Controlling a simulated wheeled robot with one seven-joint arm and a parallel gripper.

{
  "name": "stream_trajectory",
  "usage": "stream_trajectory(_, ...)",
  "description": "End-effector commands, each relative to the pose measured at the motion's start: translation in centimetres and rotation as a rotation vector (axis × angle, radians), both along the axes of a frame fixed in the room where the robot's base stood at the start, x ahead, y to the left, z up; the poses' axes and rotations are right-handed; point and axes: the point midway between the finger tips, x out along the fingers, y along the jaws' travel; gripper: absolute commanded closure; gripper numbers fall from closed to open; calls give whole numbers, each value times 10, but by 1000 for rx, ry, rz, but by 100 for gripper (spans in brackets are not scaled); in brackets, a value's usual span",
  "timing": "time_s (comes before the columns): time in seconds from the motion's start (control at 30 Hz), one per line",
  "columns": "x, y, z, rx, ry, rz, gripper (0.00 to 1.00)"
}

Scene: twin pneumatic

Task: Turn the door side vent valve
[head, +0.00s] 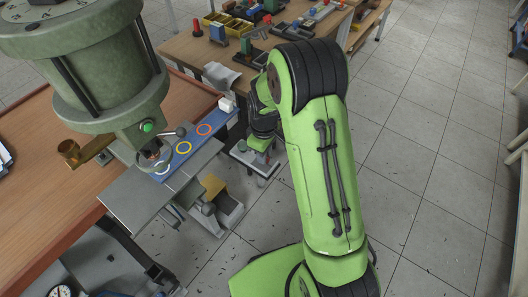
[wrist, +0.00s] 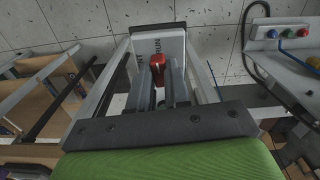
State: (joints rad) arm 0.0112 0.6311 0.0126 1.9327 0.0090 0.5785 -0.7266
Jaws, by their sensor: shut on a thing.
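In the wrist view, a red valve handle (wrist: 157,69) stands in front of a pale panel (wrist: 158,46) with dark lettering that is partly covered. My gripper (wrist: 159,84) is shut on the red handle, with its grey fingers on either side of it. The lower part of the valve is hidden between the fingers. In the head view, my gripper (head: 263,140) is small and partly hidden by my green arm, above a small grey stand. The red handle cannot be made out there.
A green press column (head: 110,80) stands over the wooden bench (head: 45,185) at left. Another bench (head: 190,45) is behind. Tiled floor (head: 420,130) at right is open. Coloured buttons (wrist: 288,33) show at right in the wrist view.

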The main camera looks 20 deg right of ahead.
Motion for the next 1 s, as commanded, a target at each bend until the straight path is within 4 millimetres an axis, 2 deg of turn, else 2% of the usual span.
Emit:
stream_trajectory(0.3, 1, 0, 1, 0, -3, -95, 100)
stream_trajectory(0.77, 1, 0, 1, 0, -4, -110, 100)
stream_trajectory(0.8, 1, 0, 1, 0, -4, -110, 82)
stream_trajectory(0.97, 1, 0, 1, 0, -3, -109, 57)
stream_trajectory(1.0, 1, 0, 1, 0, -3, -109, 57)
